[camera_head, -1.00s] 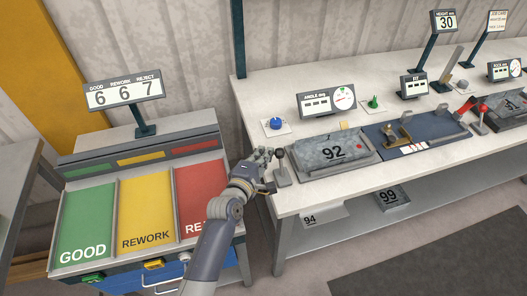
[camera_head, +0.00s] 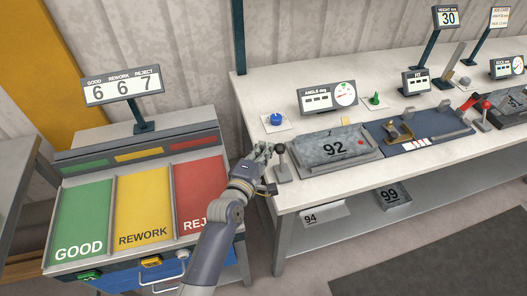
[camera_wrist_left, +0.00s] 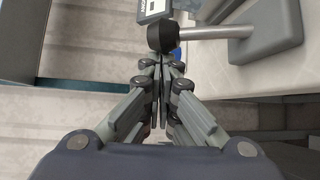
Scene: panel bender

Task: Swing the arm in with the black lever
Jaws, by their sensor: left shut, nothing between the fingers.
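The black lever (camera_head: 280,148) stands at the left front corner of the bench, a dark knob on a thin rod from a grey base. In the left wrist view the black knob (camera_wrist_left: 162,37) lies just beyond my fingertips, with its rod running right to the base (camera_wrist_left: 265,30). My left gripper (camera_head: 262,152) is shut and empty, just left of the lever; whether it touches the knob I cannot tell. My right gripper is not in view.
A blue button (camera_head: 276,119) and a green knob (camera_head: 375,99) sit behind the block. A blue fixture (camera_head: 420,128) and a red-knobbed lever (camera_head: 486,105) are further right. The GOOD, REWORK and REJECT bins (camera_head: 142,203) stand left, across a gap.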

